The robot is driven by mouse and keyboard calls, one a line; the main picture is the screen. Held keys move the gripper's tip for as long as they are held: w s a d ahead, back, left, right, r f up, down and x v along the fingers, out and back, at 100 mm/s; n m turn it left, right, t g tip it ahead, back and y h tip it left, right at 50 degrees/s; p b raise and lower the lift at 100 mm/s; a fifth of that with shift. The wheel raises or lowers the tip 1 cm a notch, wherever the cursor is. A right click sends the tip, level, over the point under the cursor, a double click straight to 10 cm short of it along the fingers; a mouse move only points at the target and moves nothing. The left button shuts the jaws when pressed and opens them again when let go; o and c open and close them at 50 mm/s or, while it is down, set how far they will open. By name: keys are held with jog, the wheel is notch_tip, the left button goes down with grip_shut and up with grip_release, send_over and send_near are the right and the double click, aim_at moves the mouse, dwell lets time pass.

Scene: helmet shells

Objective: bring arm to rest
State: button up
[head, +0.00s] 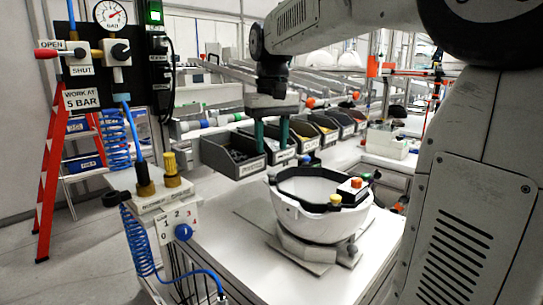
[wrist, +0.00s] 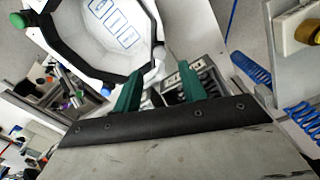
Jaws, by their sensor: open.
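My gripper (head: 270,136) is open and empty, with two green fingers pointing down. In the head view it hangs above and behind the white helmet shell, in front of the dark bins. In the wrist view its fingers (wrist: 158,88) stand apart, with nothing between them. The white helmet shell (head: 318,220) sits open side up on a grey fixture (head: 306,250) on the white bench. A black band lines its rim, with an orange-and-white block and a yellow knob on it. The shell also shows in the wrist view (wrist: 98,50), with printed blue rectangles inside.
A row of dark bins (head: 232,158) stands behind the shell. At left are a valve panel (head: 108,50), a dial box (head: 180,222) with blue coiled hose (head: 138,240), and a red ladder (head: 50,165). The front of the bench (head: 225,262) is clear.

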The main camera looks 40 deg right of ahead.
notch_tip(320, 180, up, 2)
jog(key=shift+r, duration=0.1)
dwell(0.5)
jog(key=s+a+f, duration=0.3)
jog(key=s+f, duration=0.2)
jog(key=s, duration=0.2)
jog(key=s+a+f+n+t, duration=0.1)
jog(key=s+a+f, duration=0.3)
jog(key=s, duration=0.4)
jog(key=s+a+f+n, duration=0.1)
jog(key=s+a+f, duration=0.2)
jog(key=s+f, duration=0.4)
jog(key=shift+s+a, duration=0.15)
jog(key=shift+s, duration=0.4)
